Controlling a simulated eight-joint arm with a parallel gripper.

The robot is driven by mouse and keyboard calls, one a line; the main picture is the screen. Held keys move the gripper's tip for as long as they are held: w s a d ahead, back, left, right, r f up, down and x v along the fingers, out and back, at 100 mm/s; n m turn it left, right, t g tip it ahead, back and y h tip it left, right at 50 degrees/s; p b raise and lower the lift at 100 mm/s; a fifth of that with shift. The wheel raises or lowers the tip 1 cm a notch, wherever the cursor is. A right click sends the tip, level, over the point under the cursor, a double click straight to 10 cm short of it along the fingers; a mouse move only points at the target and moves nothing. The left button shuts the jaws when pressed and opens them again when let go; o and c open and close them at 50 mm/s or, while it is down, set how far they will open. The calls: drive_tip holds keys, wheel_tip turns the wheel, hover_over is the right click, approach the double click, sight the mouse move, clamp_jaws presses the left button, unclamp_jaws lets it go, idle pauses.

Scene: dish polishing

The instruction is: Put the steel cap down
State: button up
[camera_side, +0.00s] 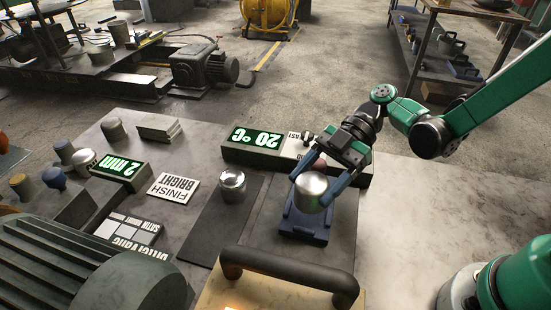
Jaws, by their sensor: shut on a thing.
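The steel cap (311,193) is a shiny, rounded metal cylinder at the right of the bench. My gripper (319,180) has its two blue fingers on either side of the cap and is shut on it. The cap is upright or nearly so, over a blue fixture (302,226). I cannot tell whether its underside, hidden from this view, touches the fixture. A second shiny metal piece (232,187) stands to the left on a dark strip, apart from my gripper.
A box with a green "20°C" display (257,139) lies behind the fixture. A dark curved handle (290,275) is in front. A "FINISH BRIGHT" card (173,187), a "2 mm" display (119,166) and several knobs are at left. The bench at right is bare.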

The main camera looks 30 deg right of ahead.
sight(314, 197)
drive_tip(key=shift+f, duration=1.75)
drive_tip(key=o, duration=1.5)
drive_tip(key=shift+f, duration=0.15)
drive_tip(key=shift+c, duration=0.2)
